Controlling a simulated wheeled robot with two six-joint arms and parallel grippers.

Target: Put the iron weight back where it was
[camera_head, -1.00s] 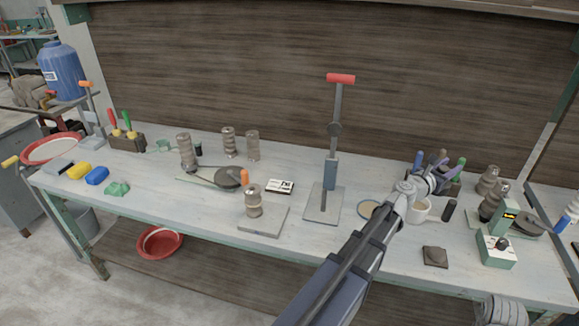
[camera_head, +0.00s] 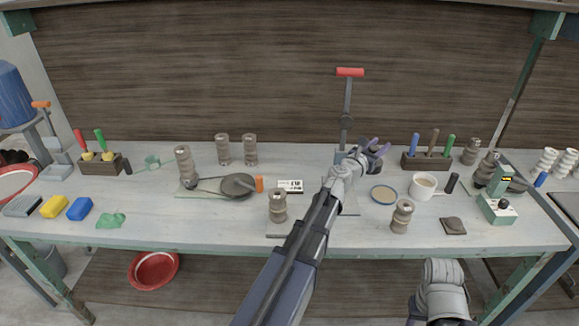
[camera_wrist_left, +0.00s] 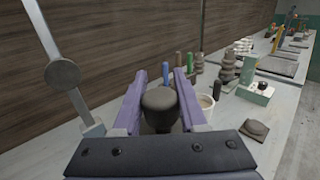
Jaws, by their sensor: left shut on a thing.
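My left gripper (camera_head: 374,150) reaches over the bench between the red-handled press (camera_head: 346,115) and the tool block (camera_head: 428,162). In the left wrist view it (camera_wrist_left: 158,112) is shut on a dark, round-topped thing (camera_wrist_left: 160,100), which looks like the iron weight. The fingers stand on both sides of it, and its lower part is hidden. In the head view I cannot make the weight out behind my gripper. My right gripper is out of view; only part of my right arm shows at the lower right.
A cream cup (camera_head: 423,188), a blue-rimmed dish (camera_head: 383,195), a ribbed clay piece (camera_head: 402,217) and a dark square pad (camera_head: 453,226) stand near the front right. A green device (camera_head: 497,203) is further right. More ribbed pieces (camera_head: 278,206) stand left.

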